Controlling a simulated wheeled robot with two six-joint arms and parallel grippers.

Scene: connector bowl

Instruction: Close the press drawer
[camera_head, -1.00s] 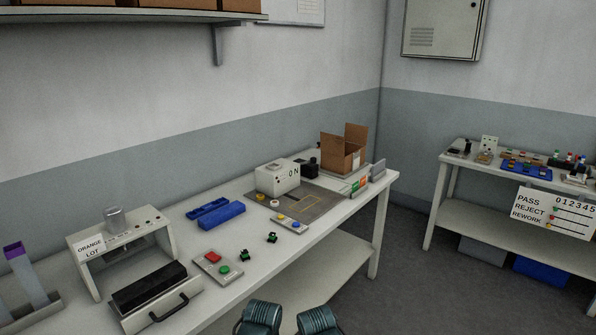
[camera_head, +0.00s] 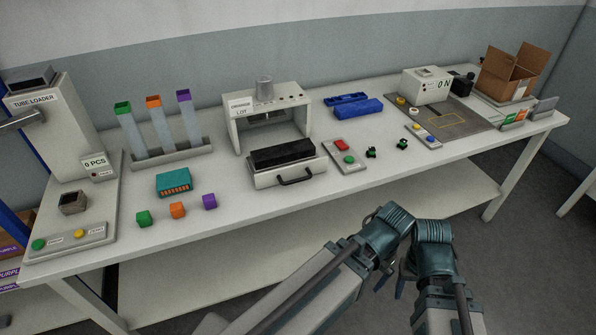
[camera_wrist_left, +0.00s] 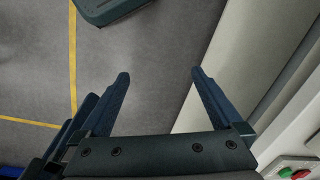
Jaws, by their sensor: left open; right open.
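The press (camera_head: 293,101) is a pale machine labelled ORANGE LOT, standing on the long table in the head view. Its drawer (camera_head: 262,181) is pulled out toward the front, with a black block (camera_head: 283,157) in it and a dark handle (camera_head: 295,180) on its front. My left gripper shows in the left wrist view (camera_wrist_left: 160,75), open and empty above the floor beside the table. Neither gripper touches the drawer.
A red and green button panel (camera_head: 344,154) and small green parts (camera_head: 371,152) are right of the drawer. Colored cubes (camera_head: 177,210), a teal connector box (camera_head: 173,182) and a tube rack (camera_head: 171,153) are left. The tabletop just before the handle is clear.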

